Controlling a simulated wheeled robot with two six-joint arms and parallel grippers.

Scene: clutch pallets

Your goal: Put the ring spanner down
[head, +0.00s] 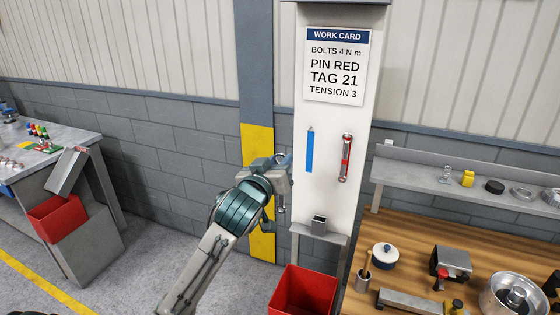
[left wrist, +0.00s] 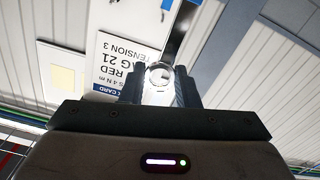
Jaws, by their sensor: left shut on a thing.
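My left gripper (head: 284,178) is in front of the white board's left edge in the head view. It is shut on the ring spanner, mostly hidden there by the hand; a small metal end (head: 282,208) shows below the jaws. In the left wrist view the round ring end of the ring spanner (left wrist: 159,74) sits between the fingers (left wrist: 160,88), and a dark shank runs up from it. My right gripper is not in view.
The white board (head: 330,200) carries a work card (head: 337,65), a blue strip (head: 310,151) and a red-and-grey tool (head: 345,158). A small grey holder (head: 319,225) stands on a ledge. A red bin (head: 303,292) is below. A wooden bench (head: 410,240) with parts is right; another bench (head: 85,130) is left.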

